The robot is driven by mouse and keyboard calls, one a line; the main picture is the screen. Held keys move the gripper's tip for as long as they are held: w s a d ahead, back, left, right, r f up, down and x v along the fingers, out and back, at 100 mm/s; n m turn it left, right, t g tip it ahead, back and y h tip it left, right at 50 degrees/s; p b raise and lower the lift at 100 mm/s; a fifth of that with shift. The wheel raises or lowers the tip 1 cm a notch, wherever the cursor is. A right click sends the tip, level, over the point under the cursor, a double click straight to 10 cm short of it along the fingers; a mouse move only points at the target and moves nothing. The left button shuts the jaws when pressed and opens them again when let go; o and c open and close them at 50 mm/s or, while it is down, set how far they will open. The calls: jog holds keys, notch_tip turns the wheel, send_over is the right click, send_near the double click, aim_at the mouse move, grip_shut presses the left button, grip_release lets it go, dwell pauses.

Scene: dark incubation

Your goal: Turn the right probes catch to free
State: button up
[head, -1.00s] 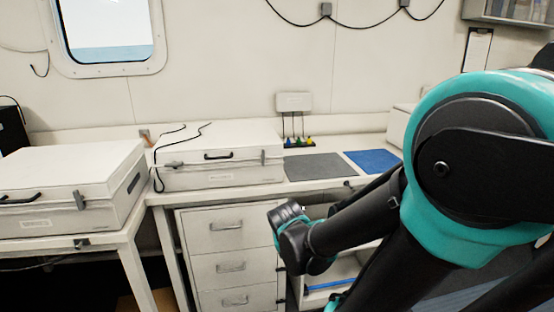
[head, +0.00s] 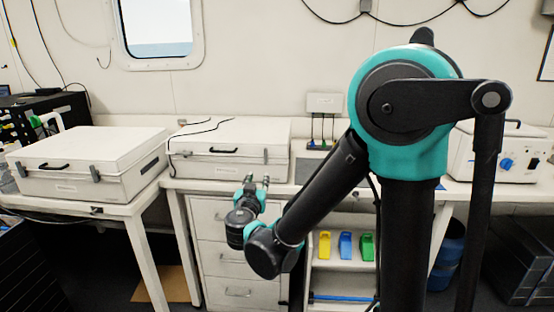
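Two white lidded cases stand on the benches; their labels are too small to read. The middle case (head: 230,165) has thin black leads on its lid, a dark front handle and a small grey catch (head: 266,155) upright at its front right. The left case (head: 75,185) has a grey catch (head: 95,172) at its front right too. My gripper (head: 257,179) points toward the middle case, and in the picture its two fingertips are apart just below that case's right catch. Nothing shows between them. I cannot tell the gap in depth to the case.
White drawers (head: 225,265) stand under the middle case. A shelf with yellow, blue and green holders (head: 345,247) is right of them. A white device with blue knobs (head: 500,155) stands on the right bench. My arm hides part of the bench between.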

aim_at(265, 155)
jog(key=w, duration=1.7)
jog(key=shift+w+d, duration=0.2)
jog(key=shift+d, duration=0.1)
grip_shut()
